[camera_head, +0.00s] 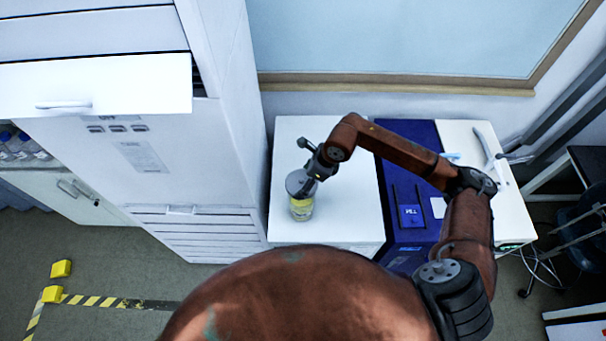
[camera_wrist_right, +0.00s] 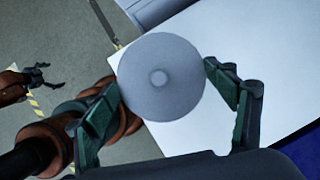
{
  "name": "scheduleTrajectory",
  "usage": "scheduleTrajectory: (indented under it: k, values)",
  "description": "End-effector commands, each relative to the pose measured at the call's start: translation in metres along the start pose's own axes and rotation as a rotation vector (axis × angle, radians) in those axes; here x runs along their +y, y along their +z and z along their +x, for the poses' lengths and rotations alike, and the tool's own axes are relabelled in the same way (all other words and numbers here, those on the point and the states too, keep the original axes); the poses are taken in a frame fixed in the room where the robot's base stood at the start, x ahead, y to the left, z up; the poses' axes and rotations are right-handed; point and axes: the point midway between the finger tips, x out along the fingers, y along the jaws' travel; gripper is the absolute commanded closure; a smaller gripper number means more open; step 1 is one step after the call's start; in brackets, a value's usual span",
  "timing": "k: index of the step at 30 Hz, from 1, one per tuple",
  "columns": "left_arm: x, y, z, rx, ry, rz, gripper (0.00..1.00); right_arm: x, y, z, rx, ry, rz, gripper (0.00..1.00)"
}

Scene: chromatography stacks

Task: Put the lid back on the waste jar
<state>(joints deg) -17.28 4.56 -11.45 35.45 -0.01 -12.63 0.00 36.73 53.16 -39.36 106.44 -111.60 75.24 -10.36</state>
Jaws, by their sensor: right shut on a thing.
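The waste jar (camera_head: 301,209), with a yellowish label, stands upright on the white bench at its left side. The round grey lid (camera_head: 297,183) is at the jar's mouth in the head view; I cannot tell whether it touches the rim. My right gripper (camera_head: 313,176) is shut on the lid. In the right wrist view the lid (camera_wrist_right: 162,78), a flat disc with a small central knob, lies between the green fingers (camera_wrist_right: 163,90) and hides the jar. My left gripper (camera_wrist_right: 42,77) shows small at the left of that view, its fingers apart and empty; it is outside the head view.
The white bench top (camera_head: 345,205) is clear around the jar. A tall white cabinet (camera_head: 215,160) rises close on the left, and a window is behind.

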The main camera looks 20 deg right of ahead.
Motion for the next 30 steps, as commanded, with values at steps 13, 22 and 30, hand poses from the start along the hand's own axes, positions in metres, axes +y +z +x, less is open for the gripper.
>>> scheduleTrajectory:
  k: [13, 22, 30]
  values:
    - [0.000, 0.001, 0.011, 0.000, 0.000, 0.000, 0.04, 0.001, -0.011, 0.029, 0.002, 0.004, -0.003, 0.38]
    - [0.001, 0.003, 0.031, 0.000, 0.000, 0.000, 0.04, 0.000, -0.022, 0.055, 0.001, 0.002, -0.004, 0.38]
    - [0.001, 0.002, 0.036, 0.002, 0.000, 0.001, 0.04, 0.000, -0.024, 0.059, 0.001, 0.002, -0.004, 0.38]
